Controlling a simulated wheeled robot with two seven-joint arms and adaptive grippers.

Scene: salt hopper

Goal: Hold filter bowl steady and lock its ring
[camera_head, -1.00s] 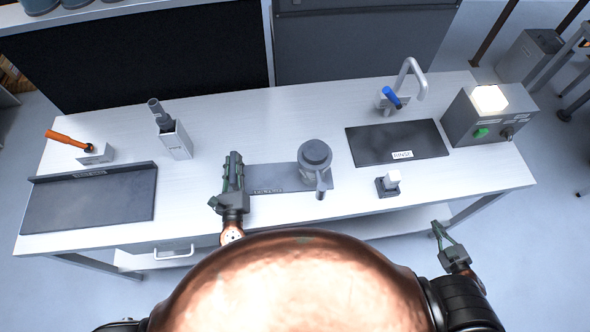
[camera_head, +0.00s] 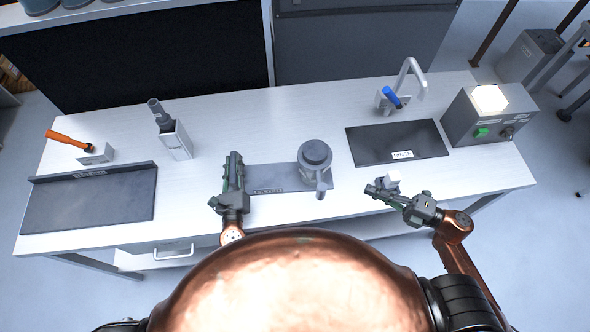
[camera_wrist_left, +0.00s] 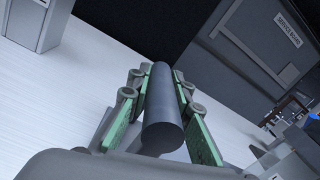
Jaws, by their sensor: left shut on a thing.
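A round dark-grey vessel (camera_head: 314,151), probably the filter bowl, stands at the right end of a grey labelled mat (camera_head: 265,178). A lighter lever-like part (camera_head: 322,181) points from it to the front edge. A separate ring cannot be made out. My left gripper (camera_head: 234,162) is at the mat's left end, apart from the vessel. In the left wrist view, its green-padded fingers are shut on a dark-grey cylinder (camera_wrist_left: 163,120). My right gripper (camera_head: 373,189) is over the table's front, its fingers pointing left beside a small white-topped block (camera_head: 392,177); its opening is unclear.
A black rinse mat (camera_head: 398,143), a tap with a blue handle (camera_head: 393,98) and a grey control box (camera_head: 485,118) are on the right. A grey holder (camera_head: 175,141), an orange-handled tool (camera_head: 68,139) and a dark tray (camera_head: 90,198) are on the left.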

